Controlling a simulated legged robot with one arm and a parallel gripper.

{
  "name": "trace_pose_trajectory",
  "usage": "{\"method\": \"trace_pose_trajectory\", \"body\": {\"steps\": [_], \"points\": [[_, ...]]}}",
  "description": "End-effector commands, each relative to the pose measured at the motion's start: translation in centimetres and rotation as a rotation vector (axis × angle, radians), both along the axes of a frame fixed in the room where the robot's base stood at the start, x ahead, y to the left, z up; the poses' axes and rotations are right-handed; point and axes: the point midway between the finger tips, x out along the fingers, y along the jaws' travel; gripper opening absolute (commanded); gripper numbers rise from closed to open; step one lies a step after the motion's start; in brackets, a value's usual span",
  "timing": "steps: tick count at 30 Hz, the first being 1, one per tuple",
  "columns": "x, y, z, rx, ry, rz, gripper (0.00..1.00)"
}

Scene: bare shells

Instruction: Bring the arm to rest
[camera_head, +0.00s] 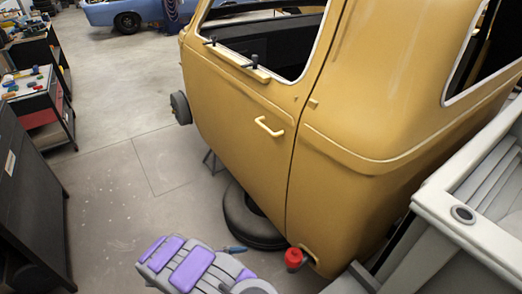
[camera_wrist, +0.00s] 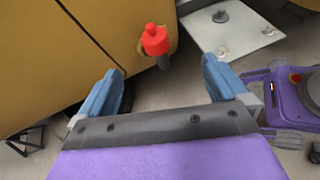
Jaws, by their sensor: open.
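My gripper (camera_wrist: 162,66) shows in the wrist view with its two blue fingers wide apart and nothing between their tips. In the head view my purple and grey arm reaches in from the bottom edge, low beside the yellow vehicle body (camera_head: 235,140). A blue finger shows just past the arm there; the rest of the gripper is hidden. A red object (camera_head: 294,259) is at the vehicle's lower edge, right of the arm. In the wrist view the red object (camera_wrist: 155,40), with a dark stem, appears beyond the fingers and apart from them.
A dark tyre (camera_head: 245,222) lies under the vehicle, close to the arm. A pale truck bed (camera_head: 470,225) stands at the right. A dark cabinet (camera_head: 25,200) and a cart (camera_head: 45,110) with small items line the left. Open concrete floor (camera_head: 125,150) lies between.

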Motion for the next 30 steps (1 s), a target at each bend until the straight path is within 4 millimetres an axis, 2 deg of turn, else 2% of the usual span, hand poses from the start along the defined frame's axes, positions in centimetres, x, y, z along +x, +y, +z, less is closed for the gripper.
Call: {"method": "trace_pose_trajectory", "body": {"steps": [5,11,14,21,30], "points": [[1.1,-1.8,3.8,0.037,-0.042,-0.105,1.0],[1.4,-5.7,9.9,0.107,-0.108,-0.281,1.0],[1.0,-8.0,12.7,0.145,-0.138,-0.372,1.0],[-1.1,-13.3,18.9,0.249,-0.212,-0.59,1.0],[-5.7,-17.7,25.1,0.378,-0.304,-0.852,1.0]]}}
